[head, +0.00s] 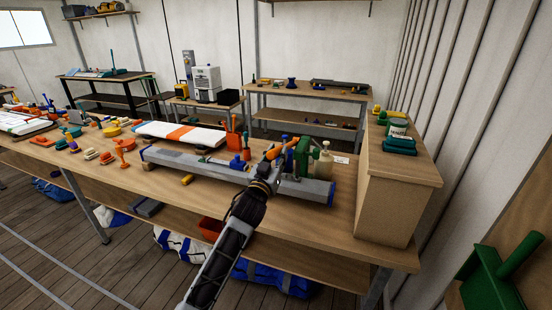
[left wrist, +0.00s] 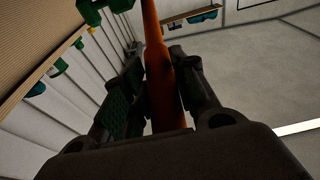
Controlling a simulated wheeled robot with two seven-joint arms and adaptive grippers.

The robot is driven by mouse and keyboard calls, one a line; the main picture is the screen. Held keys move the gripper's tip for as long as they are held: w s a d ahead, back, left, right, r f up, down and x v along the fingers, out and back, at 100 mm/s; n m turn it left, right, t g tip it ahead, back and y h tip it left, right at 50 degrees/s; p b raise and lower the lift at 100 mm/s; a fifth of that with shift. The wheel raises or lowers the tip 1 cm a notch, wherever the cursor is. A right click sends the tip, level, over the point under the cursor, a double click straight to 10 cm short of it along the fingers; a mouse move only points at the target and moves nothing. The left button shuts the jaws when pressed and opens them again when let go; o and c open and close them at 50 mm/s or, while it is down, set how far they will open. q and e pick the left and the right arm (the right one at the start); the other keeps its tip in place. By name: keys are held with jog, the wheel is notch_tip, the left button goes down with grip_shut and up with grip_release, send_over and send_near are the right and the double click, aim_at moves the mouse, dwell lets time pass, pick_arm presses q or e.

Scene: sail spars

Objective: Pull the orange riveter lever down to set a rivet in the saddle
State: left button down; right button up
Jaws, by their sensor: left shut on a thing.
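The green riveter (head: 303,158) stands over the long grey spar (head: 215,169) near the spar's right end. Its orange lever (head: 273,152) reaches out to the left from the riveter. My left gripper (head: 270,172) is shut on the lever. In the left wrist view the orange lever (left wrist: 160,70) runs between the two fingers of my left gripper (left wrist: 160,98). The saddle and any rivet under the riveter are hidden or too small to tell. My right gripper is not in view.
The spar lies along the wooden workbench (head: 335,235). A white and orange folded sail (head: 181,135) lies behind it. A pale bottle (head: 324,164) stands right of the riveter. A wooden cabinet (head: 395,190) stands at the bench's right end. Small tools fill the left side.

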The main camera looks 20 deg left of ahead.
aim_at(277, 148)
pick_arm(q)
jog(key=shift+w+r+p, duration=0.25)
jog(key=shift+r+p, duration=0.25)
jog(key=shift+r, duration=0.25)
jog(key=shift+w+r+p, duration=0.2)
jog(key=shift+r+p, duration=0.25)
jog(key=shift+r, duration=0.3)
jog(key=shift+w+r+p, duration=0.2)
jog(key=shift+r+p, duration=0.2)
jog(key=shift+r, duration=0.1)
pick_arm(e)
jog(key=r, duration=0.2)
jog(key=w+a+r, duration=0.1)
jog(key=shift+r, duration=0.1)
pick_arm(q)
jog(key=shift+r, duration=0.1)
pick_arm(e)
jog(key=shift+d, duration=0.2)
